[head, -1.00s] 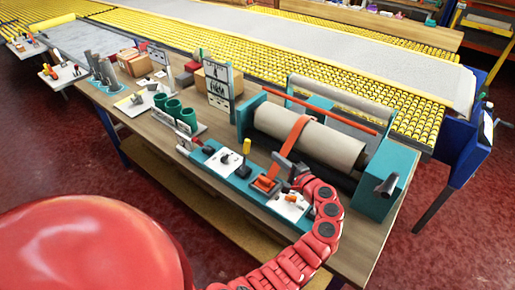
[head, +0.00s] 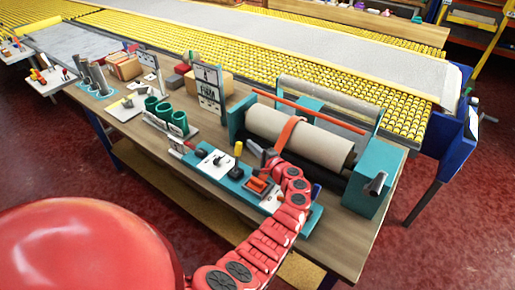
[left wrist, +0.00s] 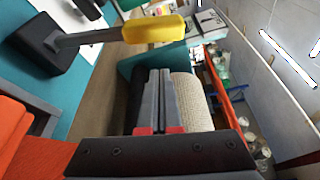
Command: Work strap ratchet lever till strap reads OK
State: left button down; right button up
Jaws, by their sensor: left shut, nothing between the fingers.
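An orange strap (head: 286,134) runs over a large beige roll (head: 318,138) held in a teal stand. An orange ratchet piece (head: 258,186) sits on the teal base strip in front of the roll. A lever with a yellow handle (head: 238,149) stands to its left; in the left wrist view the yellow handle (left wrist: 150,29) is close, left of and above the fingers. My left gripper (head: 265,156) is shut and empty, above the strip between the ratchet and the roll. In the left wrist view its fingers (left wrist: 158,100) are together, apart from the yellow handle. No OK reading is legible.
Green cups (head: 166,113) and an upright panel (head: 209,88) stand to the left on the wooden bench. Cardboard boxes (head: 125,67) are farther back. An orange-red bar (head: 308,113) crosses above the roll. A yellow roller conveyor (head: 300,85) runs behind.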

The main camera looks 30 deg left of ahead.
pick_arm(q)
jog(key=shift+s+a+r+p, duration=0.1)
jog(key=shift+s+r+p, duration=0.15)
jog(key=shift+s+p, duration=0.45)
jog(key=shift+s+a+r+p, duration=0.1)
jog(key=shift+s+r+p, duration=0.2)
jog(key=shift+s, duration=0.75)
jog(key=shift+f, duration=0.1)
jog(key=s+n+y+b, duration=0.3)
jog(key=s+n+b, duration=0.6)
jog(key=b, duration=1.6)
jog(key=shift+s+a+f+n+y, duration=0.15)
jog(key=shift+a+f+n+y, duration=0.15)
jog(key=shift+n, duration=0.5)
